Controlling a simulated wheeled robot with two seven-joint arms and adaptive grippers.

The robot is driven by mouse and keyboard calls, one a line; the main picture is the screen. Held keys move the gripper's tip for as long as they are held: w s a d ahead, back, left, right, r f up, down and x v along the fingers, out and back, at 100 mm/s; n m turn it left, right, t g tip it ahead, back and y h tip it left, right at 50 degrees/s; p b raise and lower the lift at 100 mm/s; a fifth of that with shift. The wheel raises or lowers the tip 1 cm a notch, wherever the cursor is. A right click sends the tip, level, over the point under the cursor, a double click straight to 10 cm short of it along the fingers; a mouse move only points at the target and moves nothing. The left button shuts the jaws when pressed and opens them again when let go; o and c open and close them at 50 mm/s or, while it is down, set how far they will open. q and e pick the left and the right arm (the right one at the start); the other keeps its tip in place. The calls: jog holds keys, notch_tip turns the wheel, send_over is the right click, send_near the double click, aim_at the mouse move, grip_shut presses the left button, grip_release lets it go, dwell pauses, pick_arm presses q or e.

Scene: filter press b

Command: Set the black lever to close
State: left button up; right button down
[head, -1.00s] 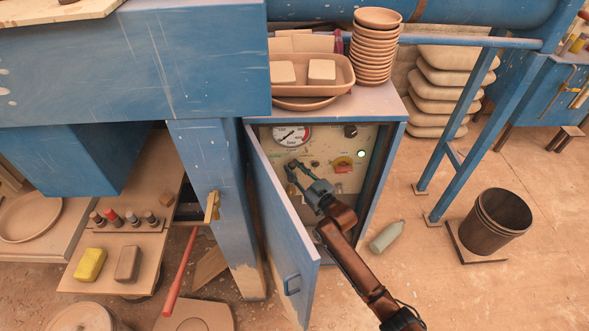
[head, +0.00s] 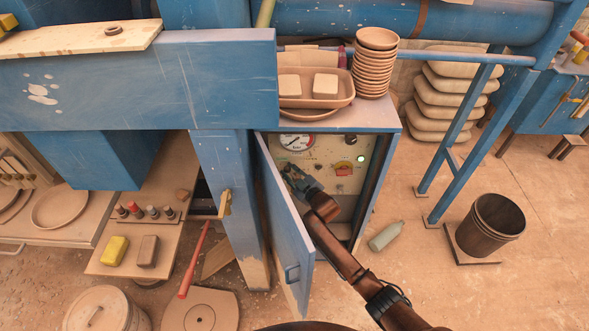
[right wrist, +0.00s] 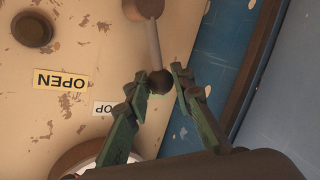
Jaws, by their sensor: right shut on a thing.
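The black lever shows in the right wrist view as a grey rod with a dark ball knob (right wrist: 160,82) at its end and a brown hub (right wrist: 143,8) at the top. My right gripper (right wrist: 160,78) has its green fingers on both sides of the ball, shut on it. In the head view the right gripper (head: 292,174) is inside the open cabinet, at the left of the control panel (head: 325,178), just below the gauge; it hides the lever there. An upside-down OPEN label (right wrist: 61,80) lies left of the lever. My left gripper is not in view.
The blue cabinet door (head: 284,225) stands open close to the left of my right arm. Stacked bowls (head: 375,65) stand on the cabinet top.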

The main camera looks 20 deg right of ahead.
jog(key=shift+w+a+f+n+h+p, duration=0.1)
jog(key=shift+a+f+n+h+p, duration=0.2)
jog(key=shift+a+n+p, duration=0.15)
jog(key=c, duration=1.7)
grip_release()
jog(key=shift+r, duration=0.1)
jog(key=shift+o, duration=0.2)
jog(key=shift+d, duration=0.1)
jog(key=v, duration=1.2)
